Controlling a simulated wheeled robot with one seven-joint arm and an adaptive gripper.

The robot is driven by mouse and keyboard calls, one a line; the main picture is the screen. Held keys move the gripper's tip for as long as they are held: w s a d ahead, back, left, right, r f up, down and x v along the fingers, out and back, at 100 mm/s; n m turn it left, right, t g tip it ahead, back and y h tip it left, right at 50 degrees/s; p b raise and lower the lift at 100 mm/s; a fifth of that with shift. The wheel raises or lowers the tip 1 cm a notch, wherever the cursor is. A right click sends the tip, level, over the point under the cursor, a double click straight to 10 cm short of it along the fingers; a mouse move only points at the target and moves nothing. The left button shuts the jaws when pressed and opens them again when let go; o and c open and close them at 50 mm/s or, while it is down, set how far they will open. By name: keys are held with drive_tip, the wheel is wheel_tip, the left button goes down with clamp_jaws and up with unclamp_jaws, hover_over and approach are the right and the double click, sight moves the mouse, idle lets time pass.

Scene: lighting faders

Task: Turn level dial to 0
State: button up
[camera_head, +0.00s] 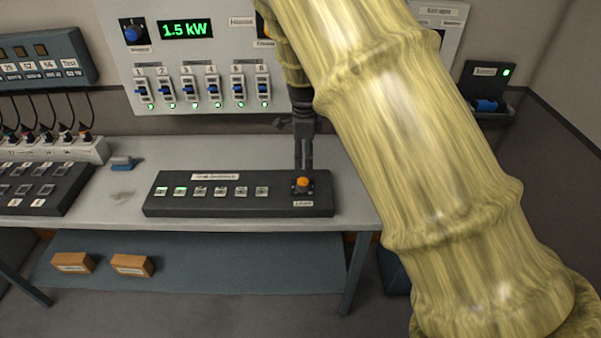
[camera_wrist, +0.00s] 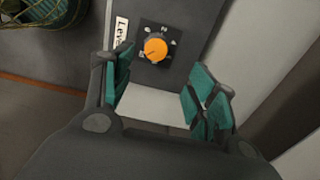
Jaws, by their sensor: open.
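The level dial (camera_head: 302,185) is an orange knob at the right end of a black control box (camera_head: 237,206) on the table. A label (camera_head: 303,203) sits in front of it. In the wrist view the dial (camera_wrist: 155,49) has small marks around it and a "Level" label (camera_wrist: 122,29) beside it; I cannot read its setting. My gripper (camera_head: 304,166) points down just above the dial in the head view. In the wrist view my gripper (camera_wrist: 160,85) is open, its teal pads apart with nothing between them, and the dial lies just beyond the pads.
A wall panel (camera_head: 200,102) with several breaker switches and a green "1.5 kW" display (camera_head: 186,29) stands behind the table (camera_head: 110,200). A power strip (camera_head: 60,152) with plugs and a second black box (camera_head: 40,188) are at left. A small blue-grey object (camera_head: 124,163) lies between.

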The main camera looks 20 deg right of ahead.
sight(303, 181)
drive_tip(key=shift+s+a+f+p, duration=0.15)
drive_tip(key=shift+s+f+p, duration=0.4)
drive_tip(key=shift+s+f, duration=0.45)
drive_tip(key=f, duration=0.1)
drive_tip(key=w+f, duration=0.1)
drive_tip(key=f, duration=0.1)
drive_tip(key=f+p, duration=0.1)
drive_tip(key=f, duration=0.1)
drive_tip(key=shift+w, duration=0.4)
drive_tip(key=shift+f, duration=0.4)
drive_tip(key=shift+s+f+p, duration=0.3)
drive_tip(key=shift+s+f, duration=0.1)
drive_tip(key=shift+s, duration=0.05)
drive_tip(key=shift+w+f, duration=0.3)
drive_tip(key=shift+f, duration=0.3)
drive_tip(key=shift+s+r, duration=0.1)
drive_tip(key=shift+s, duration=0.05)
drive_tip(key=shift+c, duration=1)
drive_tip(key=c, duration=0.8)
